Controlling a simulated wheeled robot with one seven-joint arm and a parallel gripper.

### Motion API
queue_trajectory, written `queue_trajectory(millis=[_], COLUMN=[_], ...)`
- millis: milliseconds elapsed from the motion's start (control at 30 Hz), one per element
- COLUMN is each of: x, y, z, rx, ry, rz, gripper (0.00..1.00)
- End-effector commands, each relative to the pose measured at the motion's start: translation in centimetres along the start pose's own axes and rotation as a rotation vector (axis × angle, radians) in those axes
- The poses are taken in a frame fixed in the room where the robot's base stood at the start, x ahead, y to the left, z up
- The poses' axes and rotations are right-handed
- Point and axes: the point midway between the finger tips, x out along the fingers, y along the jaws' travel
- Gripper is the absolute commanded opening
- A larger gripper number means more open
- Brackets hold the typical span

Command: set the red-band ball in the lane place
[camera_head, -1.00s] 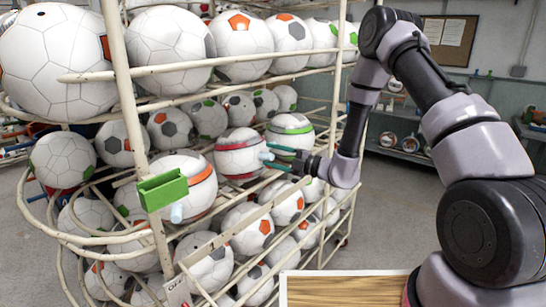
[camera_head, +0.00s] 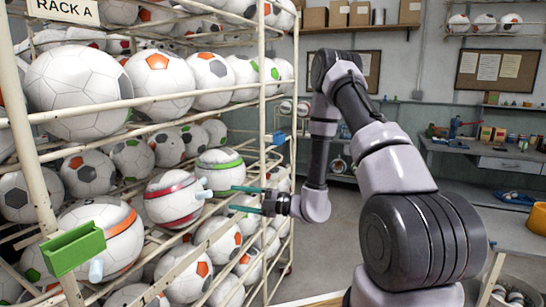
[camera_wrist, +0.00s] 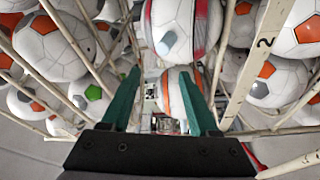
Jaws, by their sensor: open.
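The red-band ball (camera_head: 170,207) is white with red bands and a pale stub, and sits in the rack. It stands between the green-band ball (camera_head: 219,170) and the orange-band ball (camera_head: 98,240). My gripper (camera_head: 231,198) is open and empty, its two teal fingers pointing left toward the red-band ball from the right, with tips short of it. In the wrist view a red-banded ball (camera_wrist: 182,22) with its stub shows beyond the fingers (camera_wrist: 160,72). I cannot pick out the lane place.
Cream rack bars (camera_head: 262,60) and many footballs surround the fingers. A green holder (camera_head: 74,248) hangs on the rack's front post. A workbench (camera_head: 490,155) stands at the back right. The floor between rack and bench looks clear.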

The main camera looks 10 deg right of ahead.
Motion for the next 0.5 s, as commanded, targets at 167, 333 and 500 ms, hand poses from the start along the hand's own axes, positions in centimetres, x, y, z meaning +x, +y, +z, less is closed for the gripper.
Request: queue_trajectory(millis=[167,333,500], x=[0.5,-0.2,-2.7], y=[3.7,8.3,11.3], z=[-3.0,-8.7,-13.6], rx=[-0.229,-0.663,-1.121], ry=[0.135,0.385,0.639], rz=[-0.047,-0.134,-0.218], gripper=[0.61,0.61,0.61])
